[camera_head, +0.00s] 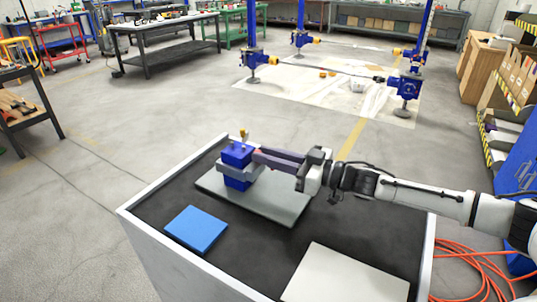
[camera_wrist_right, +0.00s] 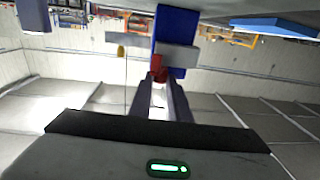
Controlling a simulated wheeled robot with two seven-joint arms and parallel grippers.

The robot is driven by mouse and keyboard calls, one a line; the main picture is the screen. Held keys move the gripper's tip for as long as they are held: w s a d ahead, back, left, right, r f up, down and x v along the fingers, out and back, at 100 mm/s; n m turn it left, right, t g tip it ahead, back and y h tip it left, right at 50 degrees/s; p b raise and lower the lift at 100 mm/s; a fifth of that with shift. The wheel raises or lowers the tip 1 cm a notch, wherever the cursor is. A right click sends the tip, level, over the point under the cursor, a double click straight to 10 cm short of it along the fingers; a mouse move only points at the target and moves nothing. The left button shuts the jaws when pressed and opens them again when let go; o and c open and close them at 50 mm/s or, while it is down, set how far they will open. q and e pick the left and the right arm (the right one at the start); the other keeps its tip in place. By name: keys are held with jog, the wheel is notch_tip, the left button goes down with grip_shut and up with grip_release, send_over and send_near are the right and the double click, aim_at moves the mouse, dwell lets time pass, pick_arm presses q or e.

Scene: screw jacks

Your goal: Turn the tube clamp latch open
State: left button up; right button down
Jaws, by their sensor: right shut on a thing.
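The tube clamp (camera_head: 236,178) is a blue block with a grey band around it, standing on a grey plate on the cart top. A small yellow piece (camera_head: 244,134) sticks up from its top. In the right wrist view the blue block (camera_wrist_right: 176,22) appears with a red latch (camera_wrist_right: 158,68) at its face. My right gripper (camera_head: 256,158) reaches in from the right, its fingers at the clamp's right side. In the right wrist view its fingertips (camera_wrist_right: 159,80) are shut on the red latch. The fingers partly hide the latch. My left gripper is not in view.
The grey plate (camera_head: 275,205) lies under the clamp. A blue flat block (camera_head: 196,229) lies in front of it to the left, and a pale panel (camera_head: 345,276) at the front right. The dark cart top has a raised white rim (camera_head: 175,179). Screw jacks stand farther back.

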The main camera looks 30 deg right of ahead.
jog(key=m+t+h+p, duration=0.1)
jog(key=m+h+p, duration=0.1)
jog(key=h, duration=0.1)
jog(key=a+m+t+h+p, duration=0.1)
jog(key=h, duration=0.1)
jog(key=shift+s+r+m+t+p, duration=0.15)
jog(key=shift+r+m+t+p, duration=0.15)
jog(key=shift+m, duration=0.1)
jog(key=shift+f, duration=0.1)
jog(key=c, duration=1.7)
grip_release()
jog(key=shift+o, duration=0.2)
jog(key=shift+f, duration=0.1)
jog(key=shift+s+d, duration=0.1)
jog(key=shift+s, duration=0.05)
